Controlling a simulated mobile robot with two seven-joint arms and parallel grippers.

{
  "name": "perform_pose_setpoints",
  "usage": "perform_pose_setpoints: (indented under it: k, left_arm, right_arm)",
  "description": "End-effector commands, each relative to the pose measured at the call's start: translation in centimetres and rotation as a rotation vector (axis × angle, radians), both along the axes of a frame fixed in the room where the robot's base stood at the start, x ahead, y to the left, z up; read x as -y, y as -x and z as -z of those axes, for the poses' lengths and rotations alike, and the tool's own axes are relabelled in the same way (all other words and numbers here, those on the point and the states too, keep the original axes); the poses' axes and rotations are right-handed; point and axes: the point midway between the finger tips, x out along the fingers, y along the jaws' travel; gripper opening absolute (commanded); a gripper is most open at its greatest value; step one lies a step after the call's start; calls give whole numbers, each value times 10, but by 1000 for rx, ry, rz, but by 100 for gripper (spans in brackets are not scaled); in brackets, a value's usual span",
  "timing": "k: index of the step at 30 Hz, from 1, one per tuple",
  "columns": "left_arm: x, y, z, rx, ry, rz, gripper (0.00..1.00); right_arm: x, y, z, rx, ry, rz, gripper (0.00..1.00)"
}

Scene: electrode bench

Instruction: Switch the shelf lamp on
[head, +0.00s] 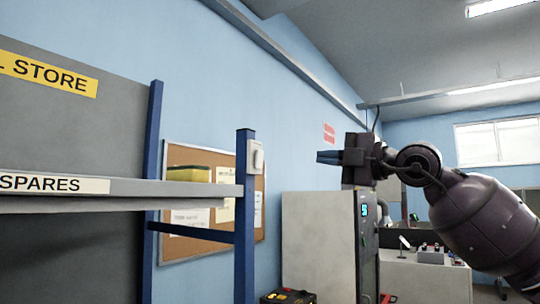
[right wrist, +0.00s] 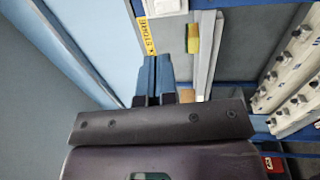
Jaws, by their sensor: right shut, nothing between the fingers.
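A white switch box (head: 256,157) is fixed near the top of the blue shelf post (head: 245,210) in the head view. A white box (right wrist: 163,7), likely the same switch, is cut off by the top edge of the right wrist view. My right gripper (head: 318,157) is to the right of the switch box in the picture, fingers pointing left at about its height. It is shut and empty, apart from the switch; its blue fingers (right wrist: 152,62) lie together in the right wrist view. I cannot make out the shelf lamp. My left gripper is out of view.
The grey shelf (head: 150,188) bears a SPARES label and a yellow block (head: 187,173). A cork board (head: 195,235) hangs on the blue wall behind. A grey cabinet (head: 318,245) with a lit display stands below my right gripper. Open air lies between gripper and post.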

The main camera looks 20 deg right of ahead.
Motion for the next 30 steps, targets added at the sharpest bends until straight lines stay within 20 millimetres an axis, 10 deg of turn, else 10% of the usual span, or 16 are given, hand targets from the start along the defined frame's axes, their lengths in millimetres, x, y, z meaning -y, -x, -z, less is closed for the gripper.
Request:
perform_pose_setpoints:
  k: [11, 30]
  left_arm:
    - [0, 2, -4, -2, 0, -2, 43]
    - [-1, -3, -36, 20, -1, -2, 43]
  right_arm:
    - [-10, -13, -4, 3, -2, -3, 0]
    - [-75, -94, -20, 3, 1, -2, 0]
